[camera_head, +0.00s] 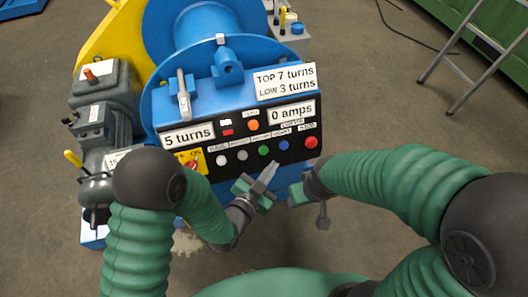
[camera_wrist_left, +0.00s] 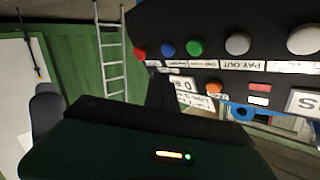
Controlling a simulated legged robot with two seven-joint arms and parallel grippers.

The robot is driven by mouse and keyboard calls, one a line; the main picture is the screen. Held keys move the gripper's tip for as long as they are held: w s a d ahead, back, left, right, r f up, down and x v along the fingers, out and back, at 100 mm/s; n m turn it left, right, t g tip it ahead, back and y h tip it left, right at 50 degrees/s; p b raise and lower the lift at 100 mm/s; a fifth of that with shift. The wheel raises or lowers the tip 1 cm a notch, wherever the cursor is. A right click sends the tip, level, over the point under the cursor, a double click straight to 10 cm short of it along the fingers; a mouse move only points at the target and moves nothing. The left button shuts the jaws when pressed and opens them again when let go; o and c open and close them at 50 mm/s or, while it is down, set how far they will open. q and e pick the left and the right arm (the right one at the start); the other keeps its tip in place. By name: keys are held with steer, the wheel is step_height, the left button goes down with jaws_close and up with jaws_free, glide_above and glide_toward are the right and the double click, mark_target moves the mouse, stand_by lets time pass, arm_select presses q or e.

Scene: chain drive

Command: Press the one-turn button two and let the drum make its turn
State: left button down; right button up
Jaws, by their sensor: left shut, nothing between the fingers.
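The blue winch's black control panel (camera_head: 250,143) carries a row of buttons: two pale grey, then a green button (camera_head: 263,150), a blue button (camera_head: 283,145) and a red button (camera_head: 310,142). The small labels are too blurred to tell which is one-turn button two. The blue drum (camera_head: 205,30) stands behind. My left gripper (camera_head: 270,170) is shut and empty, just below the green and blue buttons; contact cannot be seen. The left wrist view shows the panel inverted, with the green button (camera_wrist_left: 195,47) above the dark gripper body. My right gripper (camera_head: 308,203) hangs right of it, its fingers unclear.
Signs read "5 turns" (camera_head: 188,135), "0 amps" (camera_head: 292,112) and "TOP 7 turns LOW 3 turns" (camera_head: 286,81). A grey motor (camera_head: 100,130) is at left. A ladder (camera_head: 475,55) stands at right. Open floor lies between winch and ladder.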

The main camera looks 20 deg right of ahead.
mark_target(264, 150)
arm_select(q)
steer(key=shift+w+a+f+b, duration=0.1)
steer(key=shift+w+f+b, duration=0.3)
steer(key=shift+w, duration=0.55)
steer(key=shift+w+f+b, duration=0.35)
steer(key=shift+w+f, duration=0.2)
steer(key=shift+w, duration=0.35)
steer(key=shift+w+a+f+b, duration=0.1)
steer(key=shift+w+f+b, duration=0.3)
steer(key=shift+w, duration=0.55)
steer(key=shift+w+f, duration=0.1)
steer(key=shift+w, duration=0.25)
